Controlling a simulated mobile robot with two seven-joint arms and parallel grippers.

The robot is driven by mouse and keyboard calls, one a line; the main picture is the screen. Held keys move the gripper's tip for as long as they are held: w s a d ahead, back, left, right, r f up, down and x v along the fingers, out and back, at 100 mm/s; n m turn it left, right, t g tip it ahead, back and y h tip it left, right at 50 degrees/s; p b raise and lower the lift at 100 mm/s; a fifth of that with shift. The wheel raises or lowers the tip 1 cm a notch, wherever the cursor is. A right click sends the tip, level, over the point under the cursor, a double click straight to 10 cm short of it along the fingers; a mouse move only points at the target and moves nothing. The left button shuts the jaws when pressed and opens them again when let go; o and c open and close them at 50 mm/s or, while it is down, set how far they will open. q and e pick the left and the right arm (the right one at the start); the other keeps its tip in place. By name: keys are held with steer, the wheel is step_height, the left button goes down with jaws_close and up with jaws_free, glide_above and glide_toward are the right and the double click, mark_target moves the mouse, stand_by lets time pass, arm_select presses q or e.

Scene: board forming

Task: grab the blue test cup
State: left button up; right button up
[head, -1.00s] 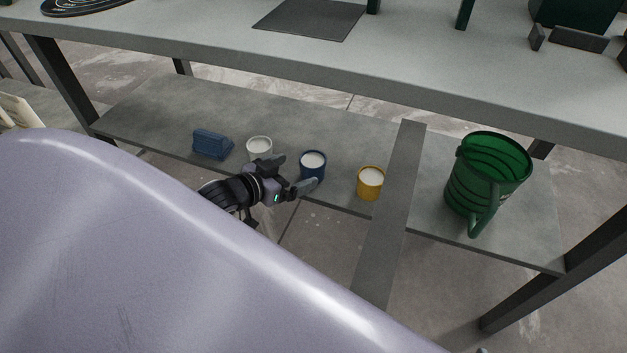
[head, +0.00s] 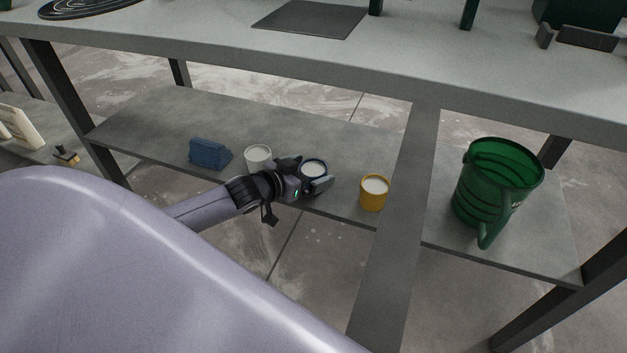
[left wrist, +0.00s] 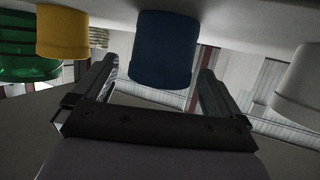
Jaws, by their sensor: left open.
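The blue test cup (head: 313,167) stands on the lower shelf between a white cup and a yellow cup, with a pale filling or top. In the head view my left gripper (head: 308,178) is at the cup and covers its lower front part. In the left wrist view the blue cup (left wrist: 163,50) appears between the two open fingers of my left gripper (left wrist: 160,85), with visible gaps on both sides. The picture there is upside down. My right gripper is not in view.
The white cup (head: 258,157) is close to the left wrist. The yellow cup (head: 374,192) stands to the right. A blue block-like object (head: 209,154) lies left, and a green jug (head: 496,187) stands beyond a grey post (head: 391,245). The tabletop (head: 210,35) overhangs the shelf.

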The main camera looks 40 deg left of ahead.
arm_select(q)
steer(key=shift+w, duration=0.2)
steer(key=c, duration=1.3)
